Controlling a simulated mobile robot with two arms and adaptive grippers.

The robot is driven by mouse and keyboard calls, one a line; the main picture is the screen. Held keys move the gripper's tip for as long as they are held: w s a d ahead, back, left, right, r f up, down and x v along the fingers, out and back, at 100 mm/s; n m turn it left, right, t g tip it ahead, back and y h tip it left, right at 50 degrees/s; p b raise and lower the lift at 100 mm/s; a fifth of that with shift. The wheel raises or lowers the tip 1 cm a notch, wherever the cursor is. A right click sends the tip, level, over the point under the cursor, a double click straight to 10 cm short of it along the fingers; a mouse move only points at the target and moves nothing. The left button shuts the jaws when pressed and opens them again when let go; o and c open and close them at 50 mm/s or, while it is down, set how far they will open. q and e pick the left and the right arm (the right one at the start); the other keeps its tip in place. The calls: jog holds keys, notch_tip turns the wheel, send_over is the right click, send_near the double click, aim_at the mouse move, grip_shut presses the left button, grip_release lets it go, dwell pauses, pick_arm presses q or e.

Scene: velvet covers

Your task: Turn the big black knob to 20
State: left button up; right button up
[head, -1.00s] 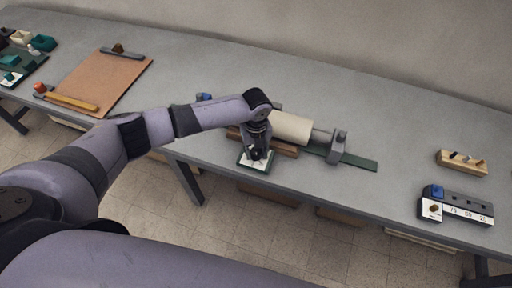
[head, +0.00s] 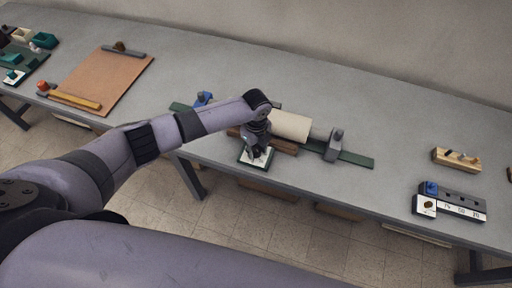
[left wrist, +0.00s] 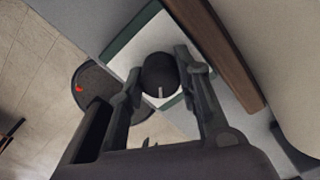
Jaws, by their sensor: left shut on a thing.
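The big black knob (left wrist: 160,73) is round, with a pale pointer line on its top. In the left wrist view the line points toward the bottom of the picture. It stands on a white square plate (left wrist: 139,60) with a green border, at the bench's front edge. In the head view this plate (head: 246,157) shows beneath my left gripper (head: 256,155), which hides most of the knob. My left gripper (left wrist: 160,80) is shut on the knob, one finger on each side. I cannot read any numbers on the plate. My right gripper is not in view.
Behind the knob, a cream roller (head: 290,126) and a grey bracket (head: 335,146) stand on a green strip (head: 357,160). A wooden block with pegs (head: 456,159) and a dark numbered block (head: 463,207) are at right. A brown board (head: 105,80) lies at left.

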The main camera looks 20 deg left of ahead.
pick_arm(q)
jog(key=shift+w+r, duration=0.1)
jog(key=o, duration=1.1)
jog(key=shift+o, duration=0.2)
